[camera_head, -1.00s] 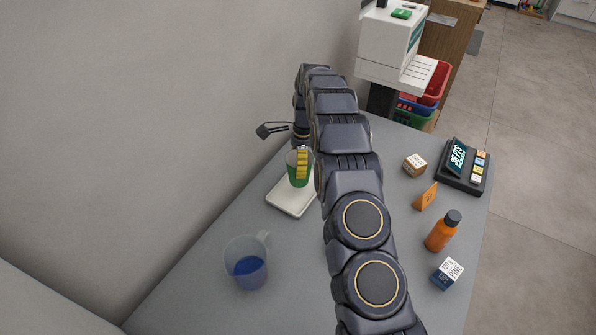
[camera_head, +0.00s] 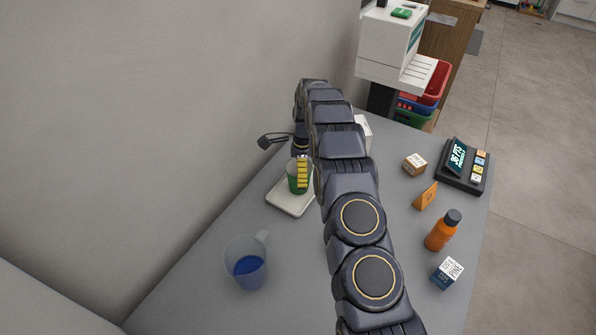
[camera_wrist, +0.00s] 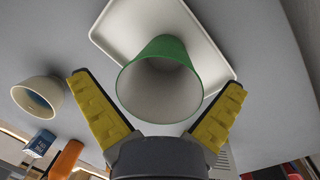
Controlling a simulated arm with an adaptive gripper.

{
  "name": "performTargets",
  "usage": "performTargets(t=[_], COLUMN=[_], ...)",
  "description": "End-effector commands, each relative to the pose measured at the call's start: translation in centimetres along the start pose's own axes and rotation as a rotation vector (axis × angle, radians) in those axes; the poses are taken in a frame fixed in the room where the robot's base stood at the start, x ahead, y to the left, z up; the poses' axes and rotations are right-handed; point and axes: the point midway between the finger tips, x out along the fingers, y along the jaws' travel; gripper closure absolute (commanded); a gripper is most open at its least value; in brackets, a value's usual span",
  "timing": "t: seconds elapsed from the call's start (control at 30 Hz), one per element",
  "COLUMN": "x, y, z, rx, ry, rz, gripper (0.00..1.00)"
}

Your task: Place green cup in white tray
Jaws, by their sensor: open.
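The green cup (camera_head: 292,184) is upright at the white tray (camera_head: 285,206) in the head view and appears to rest on it. In the wrist view the cup (camera_wrist: 165,60) shows its pale inside, with the white tray (camera_wrist: 112,22) behind it. My gripper (camera_wrist: 158,82) is open, with one yellow finger on each side of the cup and gaps beside its wall. In the head view one yellow finger (camera_head: 302,172) covers part of the cup, and my arm hides the tray's right side.
A cream cup (camera_wrist: 38,97) shows in the wrist view. An orange bottle (camera_head: 442,232), a blue box (camera_head: 447,273) and a card terminal (camera_head: 463,167) are on the right. A wall borders the left.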

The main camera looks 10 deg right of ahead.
Motion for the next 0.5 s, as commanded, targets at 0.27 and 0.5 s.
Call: performTargets(t=[0.27, 0.5], x=[-4.2, -9.3], y=[-0.1, -0.1], z=[0.1, 0.0], rx=[0.0, 0.0], ry=[0.0, 0.001], rz=[-0.007, -0.006], gripper=[0.0, 0.0])
